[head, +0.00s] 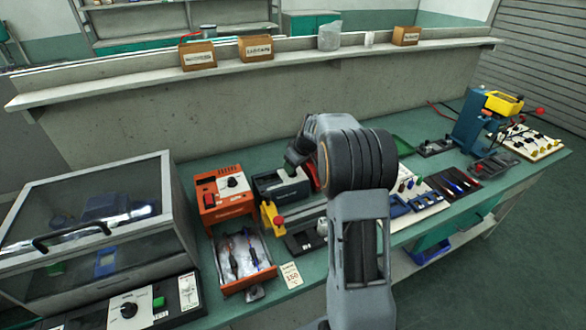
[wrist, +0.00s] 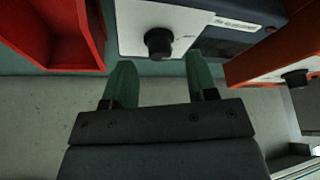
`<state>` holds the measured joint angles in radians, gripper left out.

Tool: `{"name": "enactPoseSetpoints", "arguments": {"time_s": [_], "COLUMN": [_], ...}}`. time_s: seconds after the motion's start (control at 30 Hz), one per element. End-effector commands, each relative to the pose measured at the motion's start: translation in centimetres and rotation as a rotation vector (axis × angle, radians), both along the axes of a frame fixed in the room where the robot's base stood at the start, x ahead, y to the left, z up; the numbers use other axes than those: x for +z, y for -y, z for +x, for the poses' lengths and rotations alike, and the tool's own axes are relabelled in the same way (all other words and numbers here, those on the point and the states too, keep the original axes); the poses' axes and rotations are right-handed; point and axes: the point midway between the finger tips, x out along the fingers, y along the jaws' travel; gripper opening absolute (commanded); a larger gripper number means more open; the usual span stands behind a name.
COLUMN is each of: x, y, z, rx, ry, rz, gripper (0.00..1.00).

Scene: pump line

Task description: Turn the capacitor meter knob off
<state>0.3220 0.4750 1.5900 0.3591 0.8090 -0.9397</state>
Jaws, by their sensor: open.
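A dark grey-blue meter box with a white front panel (wrist: 180,20) lies just beyond my gripper in the wrist view. Its black knob (wrist: 158,42) appears between the two fingertip lines, slightly beyond them. The label on the panel is too blurred to read, so I cannot confirm it is the capacitor meter. My gripper (wrist: 160,64) is open, with green fingers either side of the knob and nothing held. In the head view my gripper (head: 291,163) is above the back of the box.
An orange device (head: 222,195) with its own knob stands close to the left; it also shows at the right in the wrist view (wrist: 280,66). A red bin (wrist: 52,35) is on the other side. A yellow block with a red ball (head: 271,219) stands in front.

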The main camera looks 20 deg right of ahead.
Motion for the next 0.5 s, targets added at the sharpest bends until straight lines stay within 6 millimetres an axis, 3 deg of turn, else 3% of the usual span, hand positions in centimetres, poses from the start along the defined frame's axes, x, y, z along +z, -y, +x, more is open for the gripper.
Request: {"name": "enactPoseSetpoints", "arguments": {"time_s": [0.3, 0.5], "x": [6.2, 8.9], "y": [1.1, 1.5], "z": [-2.3, -3.4], "rx": [-0.001, 0.000], "ry": [0.005, 0.002], "rz": [-0.002, -0.002], "gripper": [0.53, 0.53]}}
